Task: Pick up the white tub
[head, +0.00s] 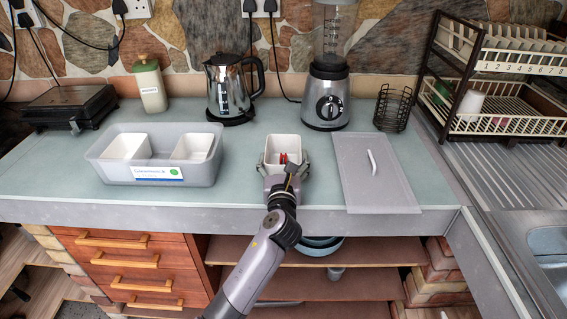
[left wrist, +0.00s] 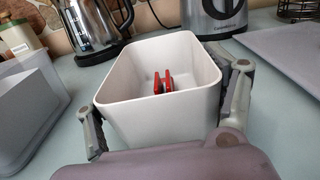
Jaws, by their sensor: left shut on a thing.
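The white tub (head: 283,143) is near the middle of the counter, in front of the blender. My right gripper is not in view.
A grey bin (head: 110,172) with two more white tubs stands to the left. A kettle (head: 230,90) and blender (head: 327,100) stand behind. A grey lid (head: 400,190) with a white handle lies to the right, near a wire basket (head: 393,108) and dish rack (head: 500,125).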

